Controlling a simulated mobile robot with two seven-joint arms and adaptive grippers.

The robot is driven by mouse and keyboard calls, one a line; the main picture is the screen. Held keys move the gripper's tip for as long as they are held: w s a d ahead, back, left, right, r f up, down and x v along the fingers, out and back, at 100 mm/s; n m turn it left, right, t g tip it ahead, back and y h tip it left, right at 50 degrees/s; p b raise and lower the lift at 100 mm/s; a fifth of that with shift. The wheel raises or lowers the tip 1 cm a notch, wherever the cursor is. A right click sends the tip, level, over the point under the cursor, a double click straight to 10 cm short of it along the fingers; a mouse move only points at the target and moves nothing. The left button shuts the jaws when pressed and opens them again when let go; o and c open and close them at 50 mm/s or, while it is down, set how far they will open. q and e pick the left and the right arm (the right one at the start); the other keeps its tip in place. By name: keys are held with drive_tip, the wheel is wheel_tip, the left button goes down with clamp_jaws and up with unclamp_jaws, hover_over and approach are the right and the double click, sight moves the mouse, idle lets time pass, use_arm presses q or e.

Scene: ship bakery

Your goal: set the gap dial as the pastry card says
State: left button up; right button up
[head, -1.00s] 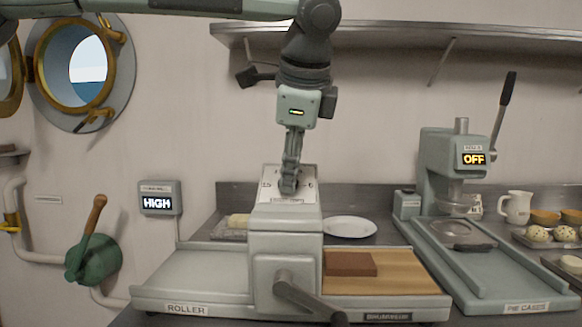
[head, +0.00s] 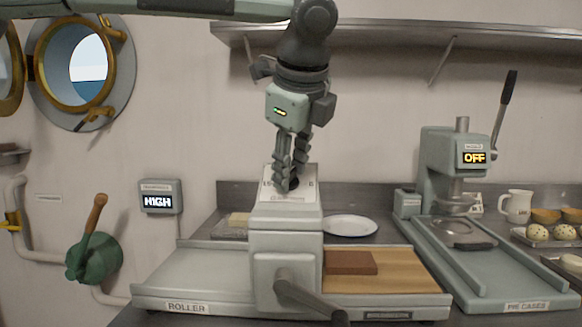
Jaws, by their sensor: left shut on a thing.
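The roller machine (head: 285,240) stands in the front middle of the head view, with a crank handle at its front. The gap dial (head: 293,184) is a dark knob on the white scale plate (head: 308,182) on top of the machine. My left gripper (head: 289,184) points down from above and is shut on the knob. The gripper covers most of the knob and part of the scale, so I cannot read the setting. No pastry card can be made out for sure. My right gripper is not in view.
A brown block (head: 351,262) lies on the roller's right bed. A white plate (head: 350,226) is behind it. The pie-case press (head: 455,170) showing OFF stands at the right. A panel reading HIGH (head: 158,201) and a green valve (head: 94,258) are at the left. A shelf (head: 420,38) runs above.

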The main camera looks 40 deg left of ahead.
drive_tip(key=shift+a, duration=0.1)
use_arm(q)
drive_tip(key=o, duration=1.1)
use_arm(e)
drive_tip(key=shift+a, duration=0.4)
use_arm(q)
drive_tip(key=shift+r, duration=0.2)
drive_tip(key=v, duration=1.1)
drive_tip(key=shift+s+d+r, duration=0.2)
drive_tip(key=shift+s+r, duration=0.05)
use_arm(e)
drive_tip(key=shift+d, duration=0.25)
use_arm(q)
drive_tip(key=shift+f, duration=0.1)
